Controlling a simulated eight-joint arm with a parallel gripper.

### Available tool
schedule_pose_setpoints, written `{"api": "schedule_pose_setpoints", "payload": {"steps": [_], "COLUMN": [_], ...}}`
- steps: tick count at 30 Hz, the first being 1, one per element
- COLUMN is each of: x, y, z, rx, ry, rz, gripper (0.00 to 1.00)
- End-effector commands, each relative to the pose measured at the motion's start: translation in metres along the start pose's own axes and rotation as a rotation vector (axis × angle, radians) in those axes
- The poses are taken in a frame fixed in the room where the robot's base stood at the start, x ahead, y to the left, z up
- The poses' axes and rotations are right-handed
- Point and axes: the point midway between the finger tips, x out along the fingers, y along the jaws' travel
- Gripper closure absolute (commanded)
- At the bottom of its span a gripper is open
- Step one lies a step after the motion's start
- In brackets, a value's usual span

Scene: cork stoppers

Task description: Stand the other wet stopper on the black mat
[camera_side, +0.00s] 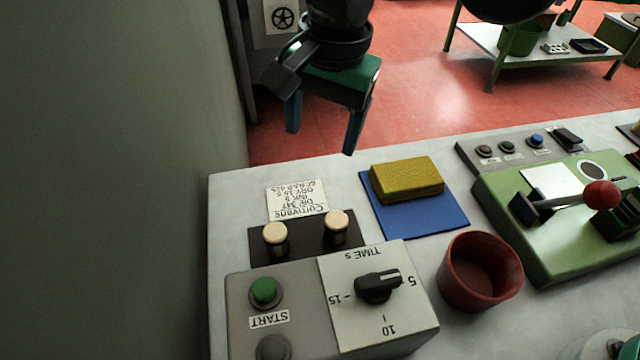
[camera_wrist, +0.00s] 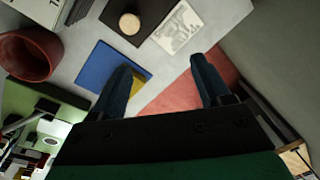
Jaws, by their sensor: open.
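The black mat (camera_side: 306,238) lies behind the grey timer box, and part of it shows in the wrist view (camera_wrist: 156,12). Two stoppers with cream tops and darker lower parts stand upright on it, apart from each other: a left stopper (camera_side: 275,236) and a right stopper (camera_side: 336,228). One stopper top (camera_wrist: 129,23) shows in the wrist view; the other is not seen there. My gripper (camera_side: 321,142) is open and empty, raised above and behind the mat. In the wrist view its two fingers (camera_wrist: 160,63) are spread with nothing between them.
A yellow sponge (camera_side: 407,180) lies on a blue mat (camera_side: 440,219) to the right. A dark red cup (camera_side: 480,271), a timer box (camera_side: 240,286) with dial, a written card (camera_side: 297,201) and a green lever device (camera_side: 540,236) stand around. A wall (camera_side: 130,180) rises at left.

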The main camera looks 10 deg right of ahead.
Motion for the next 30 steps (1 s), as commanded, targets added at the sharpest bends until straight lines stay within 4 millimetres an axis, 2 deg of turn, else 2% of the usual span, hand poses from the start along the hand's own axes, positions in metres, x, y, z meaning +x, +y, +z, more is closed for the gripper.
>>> {"api": "schedule_pose_setpoints", "payload": {"steps": [1, 3, 6, 10, 15, 18, 21, 30], "x": [-0.009, -0.019, -0.028, -0.030, -0.019, -0.011, -0.006, -0.004], "y": [0.019, 0.045, 0.087, 0.145, 0.207, 0.231, 0.243, 0.248], "z": [-0.022, -0.048, -0.076, -0.100, -0.113, -0.115, -0.116, -0.116], "rx": [-0.031, -0.105, -0.214, -0.355, -0.517, -0.583, -0.625, -0.648], "ry": [0.018, 0.056, 0.130, 0.253, 0.416, 0.484, 0.523, 0.539], "rz": [-0.034, -0.083, -0.138, -0.173, -0.155, -0.130, -0.109, -0.098], "gripper": [0.30, 0.30, 0.30, 0.30, 0.30, 0.30, 0.30, 0.30]}}
